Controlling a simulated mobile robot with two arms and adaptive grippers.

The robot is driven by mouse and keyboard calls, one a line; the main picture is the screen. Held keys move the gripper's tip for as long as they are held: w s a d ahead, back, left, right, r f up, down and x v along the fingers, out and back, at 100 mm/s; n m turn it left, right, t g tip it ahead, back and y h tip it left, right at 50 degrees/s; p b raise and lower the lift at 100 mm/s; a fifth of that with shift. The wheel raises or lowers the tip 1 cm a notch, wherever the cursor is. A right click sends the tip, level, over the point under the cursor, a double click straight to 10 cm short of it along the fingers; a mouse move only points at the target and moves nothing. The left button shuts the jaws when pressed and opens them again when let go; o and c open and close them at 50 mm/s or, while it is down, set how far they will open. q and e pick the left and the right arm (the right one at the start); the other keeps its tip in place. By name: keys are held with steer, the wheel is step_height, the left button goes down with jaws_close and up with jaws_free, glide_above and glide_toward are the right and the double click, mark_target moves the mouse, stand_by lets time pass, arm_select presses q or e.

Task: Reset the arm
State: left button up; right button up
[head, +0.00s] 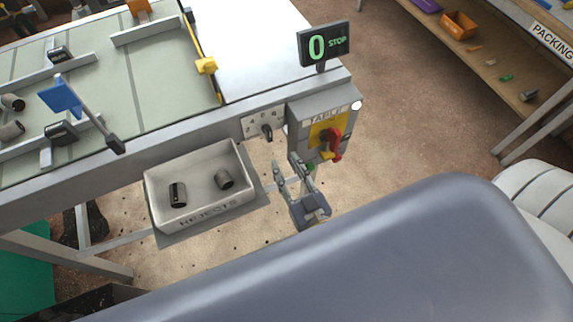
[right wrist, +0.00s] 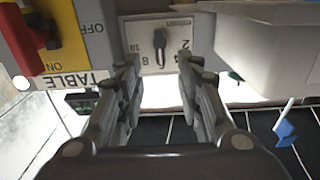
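My right gripper (head: 286,163) is in front of the conveyor table's edge, just below the grey control box and to the right of the rejects tray. In the right wrist view the right gripper (right wrist: 158,66) has its two fingers apart with nothing between them. Beyond the fingertips is a dial plate (right wrist: 133,30) with a dark knob (right wrist: 159,46), apart from the fingers as far as I can tell. The same knob (head: 267,132) shows in the head view above the gripper. My left gripper is not in view.
The rejects tray (head: 205,215) holds two dark plugs. The table (head: 165,65) has rails and a blue paddle (head: 60,96). A packing bench (head: 520,60) stands at upper right.

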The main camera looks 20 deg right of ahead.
stand_by(0.3)
steer(key=s+a+f+n+g+y, duration=0.1)
steer(key=s+f+g, duration=0.3)
steer(key=f, duration=0.9)
steer(key=s+f+n+g, duration=0.1)
steer(key=s+f+g, duration=0.35)
steer(key=f, duration=0.75)
steer(key=s+d+f+g, duration=0.4)
steer(key=s+f, duration=0.4)
steer(key=s, duration=0.3)
steer(key=s+d+f+g+h, duration=0.1)
steer(key=s+d+f+g, duration=0.3)
steer(key=s+f, duration=0.5)
steer(key=s+d, duration=0.1)
steer(key=s, duration=0.2)
steer(key=shift+s+f+h, duration=0.15)
steer(key=shift+s+h, duration=0.05)
steer(key=shift+h, duration=0.1)
steer(key=shift+g, duration=0.25)
